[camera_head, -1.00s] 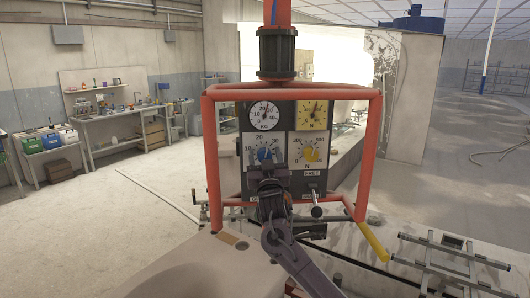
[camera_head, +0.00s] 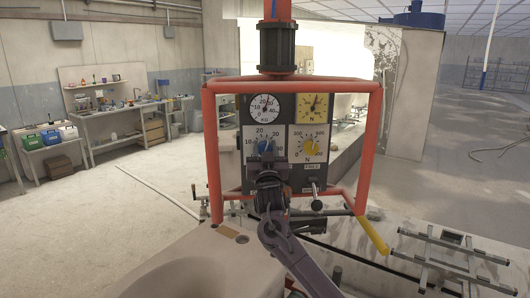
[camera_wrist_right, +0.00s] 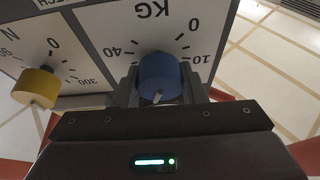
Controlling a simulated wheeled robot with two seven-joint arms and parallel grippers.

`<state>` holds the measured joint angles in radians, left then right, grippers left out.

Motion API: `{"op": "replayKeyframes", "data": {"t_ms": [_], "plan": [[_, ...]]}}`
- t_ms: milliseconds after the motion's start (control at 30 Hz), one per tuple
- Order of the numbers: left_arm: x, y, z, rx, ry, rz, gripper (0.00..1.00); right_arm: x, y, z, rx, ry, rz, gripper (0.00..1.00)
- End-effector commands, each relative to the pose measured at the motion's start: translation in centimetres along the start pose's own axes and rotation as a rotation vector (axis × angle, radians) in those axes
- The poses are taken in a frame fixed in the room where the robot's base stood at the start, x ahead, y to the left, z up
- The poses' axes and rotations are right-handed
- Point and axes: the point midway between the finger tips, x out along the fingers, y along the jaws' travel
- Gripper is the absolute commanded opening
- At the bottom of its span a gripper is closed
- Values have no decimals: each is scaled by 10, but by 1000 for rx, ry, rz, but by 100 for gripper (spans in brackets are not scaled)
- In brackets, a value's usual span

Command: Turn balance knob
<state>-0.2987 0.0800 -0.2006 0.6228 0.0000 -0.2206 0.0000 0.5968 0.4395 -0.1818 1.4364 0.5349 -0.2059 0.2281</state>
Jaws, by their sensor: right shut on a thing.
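The control panel (camera_head: 306,128) hangs inside a red tube frame. A blue knob (camera_head: 264,147) sits in a numbered scale at its lower left; the wrist view shows the same knob (camera_wrist_right: 160,73) by an upside-down "KG" label. My right gripper (camera_head: 265,157) has its fingers on either side of the blue knob and is shut on it. A yellow knob (camera_head: 311,147) on the "N" scale is to the right, untouched. A white dial (camera_head: 264,107) is above the blue knob, its needle near upright. My left gripper is not in view.
The red frame (camera_head: 369,145) surrounds the panel closely, with a black joint (camera_head: 277,48) on top. A small lever (camera_head: 316,199) sticks out below the yellow knob, and a yellow handle (camera_head: 373,233) juts out at lower right. Workbenches (camera_head: 115,118) stand far left; the floor between is open.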

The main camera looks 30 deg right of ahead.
Motion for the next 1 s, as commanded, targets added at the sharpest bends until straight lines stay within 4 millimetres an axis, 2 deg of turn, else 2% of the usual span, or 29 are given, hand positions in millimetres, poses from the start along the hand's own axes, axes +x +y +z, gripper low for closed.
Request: {"op": "replayKeyframes", "data": {"t_ms": [100, 400, 700, 1000], "plan": [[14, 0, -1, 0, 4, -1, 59, -2, 0, 3, 72, 1, 29, 15], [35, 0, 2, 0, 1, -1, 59, -1, 0, 2, 263, 1, 108, 15], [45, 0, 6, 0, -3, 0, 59, 0, 2, 1, 386, 2, 161, 15], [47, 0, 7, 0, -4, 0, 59, 0, 2, 0, 418, 2, 174, 15]]}}
